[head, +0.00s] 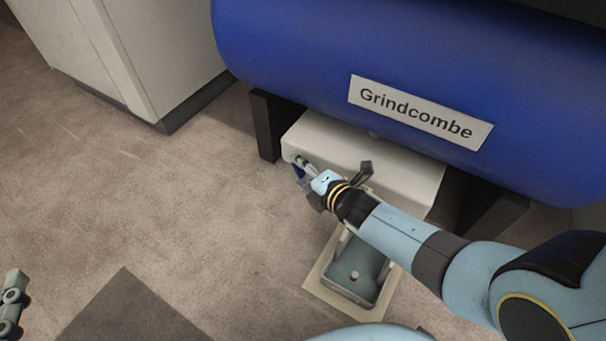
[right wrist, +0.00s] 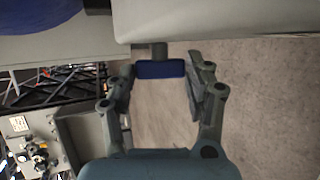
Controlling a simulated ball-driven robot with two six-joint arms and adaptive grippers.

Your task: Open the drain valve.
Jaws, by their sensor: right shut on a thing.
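The drain valve has a dark blue handle (head: 297,171), mostly hidden behind my right gripper in the head view. It sits at the front left of a pale box under the blue tank (head: 290,50). In the right wrist view the blue handle (right wrist: 160,69) lies crosswise between the fingertips, on a short grey stem from the pale surface. My right gripper (head: 303,169) is shut on this handle; its fingers also show in the right wrist view (right wrist: 160,80). Part of my left gripper (head: 12,302) shows at the lower left edge, its fingertips not clear.
The pale box (head: 410,172) stands between dark tank supports (head: 265,125). A drain basin (head: 318,285) is set in the floor below my right arm. A grey cabinet (head: 135,60) stands at upper left. The brown floor left of the valve is clear.

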